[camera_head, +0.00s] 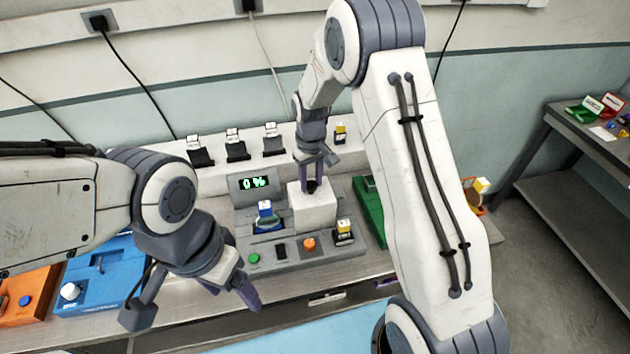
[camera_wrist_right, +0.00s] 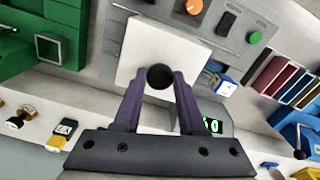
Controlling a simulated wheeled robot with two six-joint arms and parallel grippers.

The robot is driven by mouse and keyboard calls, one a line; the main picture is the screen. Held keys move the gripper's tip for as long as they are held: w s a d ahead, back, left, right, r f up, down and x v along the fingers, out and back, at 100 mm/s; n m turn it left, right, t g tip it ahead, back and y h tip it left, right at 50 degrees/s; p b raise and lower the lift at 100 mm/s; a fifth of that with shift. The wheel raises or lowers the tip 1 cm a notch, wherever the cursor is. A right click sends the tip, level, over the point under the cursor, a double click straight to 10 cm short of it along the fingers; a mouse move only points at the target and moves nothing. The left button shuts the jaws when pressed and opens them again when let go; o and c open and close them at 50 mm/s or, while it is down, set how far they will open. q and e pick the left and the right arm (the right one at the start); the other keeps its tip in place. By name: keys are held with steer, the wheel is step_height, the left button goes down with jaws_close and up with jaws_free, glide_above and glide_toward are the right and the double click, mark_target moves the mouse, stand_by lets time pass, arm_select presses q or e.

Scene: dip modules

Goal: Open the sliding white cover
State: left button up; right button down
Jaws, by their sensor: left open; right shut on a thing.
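The white cover (camera_head: 313,212) is a white block on the grey control panel (camera_head: 300,256), right of the display. In the right wrist view the white cover (camera_wrist_right: 142,52) has a dark round knob (camera_wrist_right: 160,77) on it. My right gripper (camera_head: 313,186) is over the cover, and in the wrist view its purple fingers (camera_wrist_right: 158,88) are shut on the knob. What lies under the cover is hidden. My left gripper (camera_head: 232,296) is open and empty at the front left of the panel, above the table edge.
The display (camera_head: 255,183) reads 0 %. A blue-and-white module (camera_head: 266,216) sits left of the cover, and a yellow-topped module (camera_head: 344,230) sits right of it. A green button (camera_head: 254,258) and an orange knob (camera_head: 309,244) are in front. A blue box (camera_head: 100,280) stands at left.

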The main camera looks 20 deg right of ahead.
steer(key=shift+r, duration=0.1)
steer(key=shift+c, duration=2.3)
jaws_free()
steer(key=shift+w+r+b, duration=0.1)
steer(key=shift+r+b, duration=0.25)
steer(key=shift+r, duration=0.1)
step_height(320, 180, up, 10)
steer(key=b, duration=0.2)
steer(key=shift+f+b, duration=0.25)
steer(key=shift+b, duration=0.05)
